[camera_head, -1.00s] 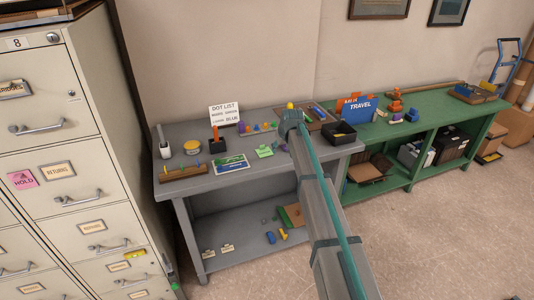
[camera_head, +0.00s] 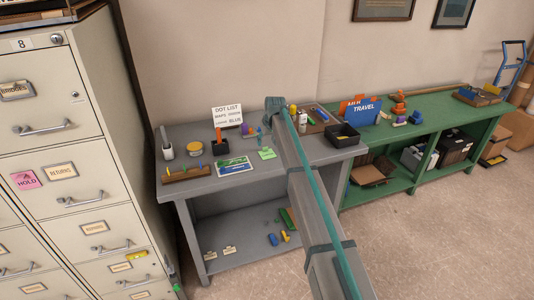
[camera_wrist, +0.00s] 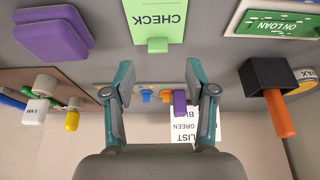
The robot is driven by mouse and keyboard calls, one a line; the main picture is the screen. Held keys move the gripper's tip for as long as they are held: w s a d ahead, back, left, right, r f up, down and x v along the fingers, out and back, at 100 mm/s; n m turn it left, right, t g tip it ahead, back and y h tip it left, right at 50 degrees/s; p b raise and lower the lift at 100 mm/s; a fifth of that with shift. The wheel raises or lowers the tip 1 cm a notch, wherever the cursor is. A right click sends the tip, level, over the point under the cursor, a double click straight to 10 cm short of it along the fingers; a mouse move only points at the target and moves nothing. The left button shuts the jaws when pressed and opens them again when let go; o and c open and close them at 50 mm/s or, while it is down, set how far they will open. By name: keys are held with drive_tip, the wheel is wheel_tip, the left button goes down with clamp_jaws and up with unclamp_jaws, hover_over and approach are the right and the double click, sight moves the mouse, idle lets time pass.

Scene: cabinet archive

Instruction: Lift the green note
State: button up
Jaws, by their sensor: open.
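The green note (camera_head: 267,153) lies on the grey table near its middle. In the wrist view the green note (camera_wrist: 157,18) is at the top, reads CHECK upside down, and has a brighter green block (camera_wrist: 157,45) at its near edge. My gripper (camera_wrist: 159,75) is open and empty, its two teal fingers apart, with the note beyond the fingertips.
A green ON LOAN card (camera_wrist: 275,22), a black holder (camera_wrist: 272,75) with an orange stick, and purple pads (camera_wrist: 53,30) lie around the note. The DOT LIST sign (camera_head: 227,116) stands behind. A black tray (camera_head: 342,135) is to the right.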

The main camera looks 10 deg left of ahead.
sight(266, 152)
drive_tip(key=shift+p+x, duration=1.15)
drive_tip(key=shift+x, duration=1.6)
drive_tip(key=shift+d, duration=0.15)
drive_tip(key=c, duration=0.8)
